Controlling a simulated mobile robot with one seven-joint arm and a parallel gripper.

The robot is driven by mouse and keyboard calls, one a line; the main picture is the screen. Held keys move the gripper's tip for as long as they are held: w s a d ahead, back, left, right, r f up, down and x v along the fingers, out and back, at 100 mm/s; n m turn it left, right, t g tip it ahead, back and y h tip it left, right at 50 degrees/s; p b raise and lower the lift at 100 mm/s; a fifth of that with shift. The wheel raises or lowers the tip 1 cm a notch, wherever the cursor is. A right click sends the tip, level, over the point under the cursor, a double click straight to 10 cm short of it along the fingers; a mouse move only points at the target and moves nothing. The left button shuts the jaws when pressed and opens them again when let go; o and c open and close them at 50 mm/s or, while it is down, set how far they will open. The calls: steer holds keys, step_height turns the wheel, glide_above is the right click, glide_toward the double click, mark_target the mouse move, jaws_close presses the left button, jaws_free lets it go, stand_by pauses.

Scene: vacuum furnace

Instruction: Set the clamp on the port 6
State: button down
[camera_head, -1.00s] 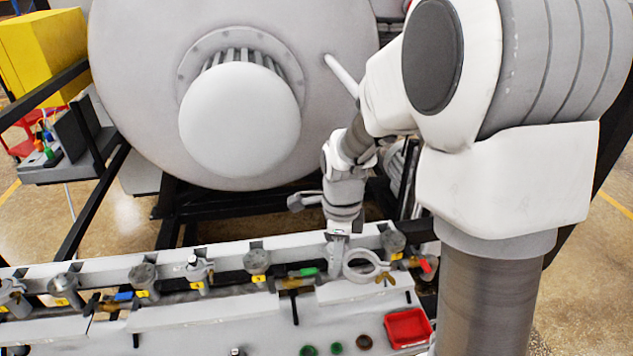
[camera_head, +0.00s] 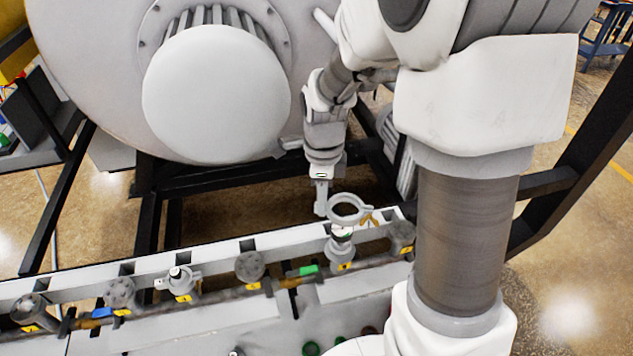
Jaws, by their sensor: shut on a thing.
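The clamp (camera_head: 333,212) is a light grey ring with a brass wing nut (camera_head: 370,219) on its right side. My gripper (camera_head: 321,206) points down and is shut on the clamp's left side. In the picture the ring lies just above and behind a grey port with a white top (camera_head: 342,243), apart from its flange as far as I can tell. That port carries a yellow tag (camera_head: 345,267), too small to read, so I cannot tell which port is number 6.
More ports stand along the pipe to the left, among them one with a fitting on it (camera_head: 180,277). Another port (camera_head: 402,236) stands close on the right. A green-handled valve (camera_head: 304,271) lies left of the port. The big furnace vessel (camera_head: 90,60) rises behind.

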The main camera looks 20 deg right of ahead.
steer(key=shift+w+f, duration=0.1)
steer(key=shift+w, duration=0.3)
steer(key=shift+f+b, duration=5.3)
steer(key=shift+f, duration=1.85)
steer(key=shift+f, duration=0.1)
steer(key=c, duration=0.7)
jaws_free()
step_height(320, 180, up, 18)
steer(key=shift+f+p, duration=0.25)
steer(key=shift+p, duration=0.2)
steer(key=shift+s, duration=0.1)
steer(key=s+r+n+t, duration=0.1)
steer(key=s+n+t, duration=0.1)
steer(key=s+n, duration=0.3)
steer(key=s+r+n+t, duration=0.1)
steer(key=s+r+n, duration=0.1)
steer(key=s+n, duration=0.3)
steer(key=s+r+n+t, duration=0.1)
steer(key=s+n, duration=0.4)
steer(key=n, duration=0.7)
steer(key=shift+s+d+r+t, duration=0.2)
steer(key=shift+r+t, duration=0.1)
steer(key=shift+t, duration=0.5)
